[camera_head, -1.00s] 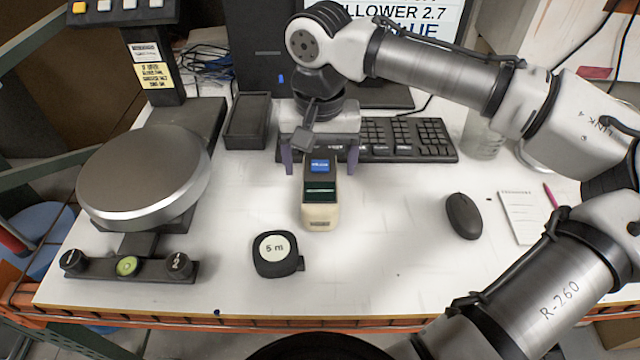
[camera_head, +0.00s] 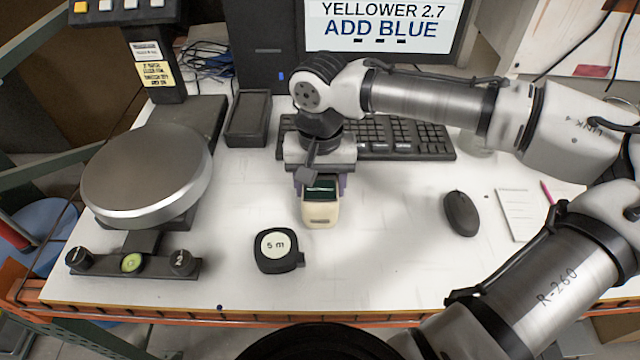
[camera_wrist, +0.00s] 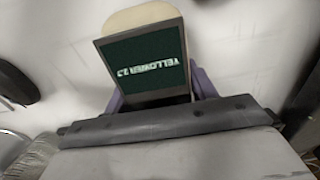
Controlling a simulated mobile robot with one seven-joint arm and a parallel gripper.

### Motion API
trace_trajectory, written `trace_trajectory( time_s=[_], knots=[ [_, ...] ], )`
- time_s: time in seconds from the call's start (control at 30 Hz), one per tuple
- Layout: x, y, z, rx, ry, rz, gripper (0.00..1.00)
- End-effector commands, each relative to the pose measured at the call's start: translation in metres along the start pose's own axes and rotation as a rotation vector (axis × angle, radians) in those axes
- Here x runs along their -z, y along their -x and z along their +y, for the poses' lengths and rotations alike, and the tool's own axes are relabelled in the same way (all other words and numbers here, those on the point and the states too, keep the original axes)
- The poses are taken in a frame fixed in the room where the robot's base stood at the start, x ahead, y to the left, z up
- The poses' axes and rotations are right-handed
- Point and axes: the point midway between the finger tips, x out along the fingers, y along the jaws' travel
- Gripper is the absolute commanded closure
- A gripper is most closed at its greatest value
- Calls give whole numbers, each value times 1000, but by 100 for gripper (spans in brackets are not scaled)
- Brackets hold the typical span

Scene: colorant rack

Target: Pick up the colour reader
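The colour reader (camera_head: 320,212) is a small cream device with a dark green screen, on the white desk in front of the keyboard. In the wrist view the reader (camera_wrist: 140,62) fills the upper middle; its screen reads "YELLOWER 2.7", upside down. My gripper (camera_head: 320,187) points down over its back part, hiding the blue label end. One purple finger lies close against each side of the reader, and the gripper (camera_wrist: 160,95) looks shut on it. The finger contact is partly hidden. The reader appears to be still at desk level.
A black tape measure (camera_head: 277,250) lies in front, to the left. A round metal scale plate (camera_head: 147,172) stands at the left. A mouse (camera_head: 461,213) and a notepad (camera_head: 518,214) are at the right. The keyboard (camera_head: 408,140) and an open dark tray (camera_head: 248,118) are behind.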

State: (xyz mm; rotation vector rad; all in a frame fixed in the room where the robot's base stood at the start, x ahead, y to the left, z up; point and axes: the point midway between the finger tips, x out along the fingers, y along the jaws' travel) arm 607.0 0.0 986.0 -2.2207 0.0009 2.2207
Motion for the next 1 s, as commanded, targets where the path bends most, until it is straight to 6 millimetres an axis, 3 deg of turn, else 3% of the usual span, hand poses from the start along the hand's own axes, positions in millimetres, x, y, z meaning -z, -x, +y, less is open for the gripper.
trace_trajectory(
  time_s=[0.03,0.37,0.67,1.0],
  knots=[
    [0,0,0,0,0,0,52],
    [0,1,0,0,0,2,94],
    [1,10,0,0,-1,4,94],
    [1,72,0,2,0,4,94]
  ],
)
